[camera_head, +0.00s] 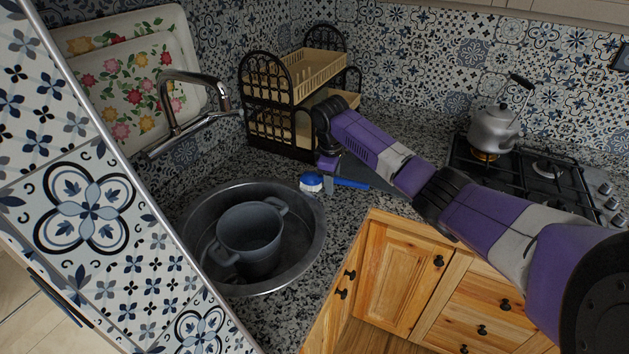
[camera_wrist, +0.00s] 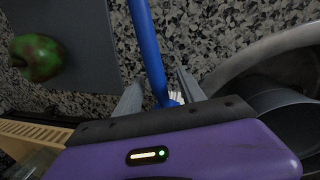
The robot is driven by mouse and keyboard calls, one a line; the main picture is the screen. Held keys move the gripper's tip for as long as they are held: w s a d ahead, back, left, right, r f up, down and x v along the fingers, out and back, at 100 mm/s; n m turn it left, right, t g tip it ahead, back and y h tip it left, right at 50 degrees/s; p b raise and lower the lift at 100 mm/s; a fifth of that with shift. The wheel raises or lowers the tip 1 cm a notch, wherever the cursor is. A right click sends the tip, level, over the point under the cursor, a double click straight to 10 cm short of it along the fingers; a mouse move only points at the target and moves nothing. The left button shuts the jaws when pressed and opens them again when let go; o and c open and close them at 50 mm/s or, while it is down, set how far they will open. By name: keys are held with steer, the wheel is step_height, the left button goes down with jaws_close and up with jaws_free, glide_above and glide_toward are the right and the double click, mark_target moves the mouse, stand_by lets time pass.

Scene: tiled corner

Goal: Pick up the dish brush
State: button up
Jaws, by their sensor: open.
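The dish brush lies on the speckled counter between the sink and a dark board, its blue and white head (camera_head: 311,182) toward the sink and its blue handle (camera_head: 350,183) running right. In the wrist view the blue handle (camera_wrist: 148,42) passes between the two grey fingers of my gripper (camera_wrist: 158,72), with the white bristles (camera_wrist: 176,97) close to the palm. My gripper is open over the brush near its head. I cannot tell whether either finger touches it. In the head view my gripper (camera_head: 325,180) is small and partly merged with the brush.
A metal sink (camera_head: 310,252) holds a grey pot (camera_head: 250,232), below a faucet (camera_head: 180,105). A black and tan dish rack (camera_head: 270,95) stands behind my gripper. The dark board (camera_wrist: 75,50) carries a red-green apple (camera_wrist: 36,57). A kettle (camera_head: 493,128) sits on the stove.

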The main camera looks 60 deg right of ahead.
steer(key=shift+f, duration=0.25)
jaws_close()
step_height(320, 180, up, 20)
steer(key=b, duration=0.1)
stand_by(0.6)
